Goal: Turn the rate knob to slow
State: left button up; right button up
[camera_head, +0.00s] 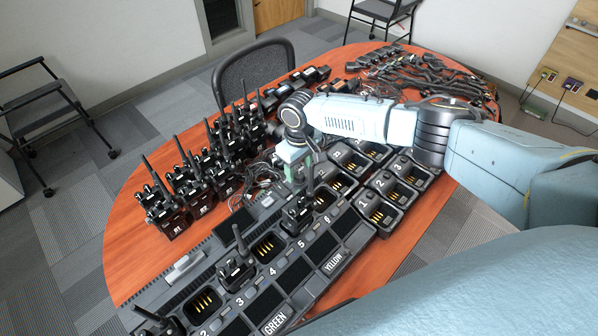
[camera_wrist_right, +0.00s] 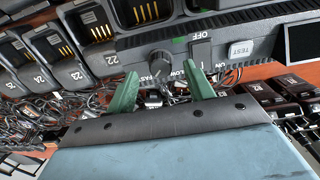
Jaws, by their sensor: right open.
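The rate knob (camera_wrist_right: 160,62) is a small grey knob on the dark charger panel in the right wrist view. The words FAST and SLOW, the latter partly covered, are printed beside it, but I cannot tell which way its pointer faces. My right gripper (camera_wrist_right: 162,88) is open, with its two green fingers apart on either side just short of the knob and not visibly touching it. In the head view my right gripper (camera_head: 295,160) hangs over the back part of the charger bank and hides the knob. My left gripper is not in view.
Beside the knob are a switch (camera_wrist_right: 201,52) marked OFF, a TEST button (camera_wrist_right: 240,48) and a dark screen (camera_wrist_right: 303,42). Numbered charging slots (camera_head: 383,213) and several standing radios (camera_head: 166,215) crowd around. Loose cables (camera_head: 262,172) lie on the red-brown table (camera_head: 120,255).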

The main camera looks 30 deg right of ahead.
jog(key=shift+f, duration=1)
jog(key=c, duration=1)
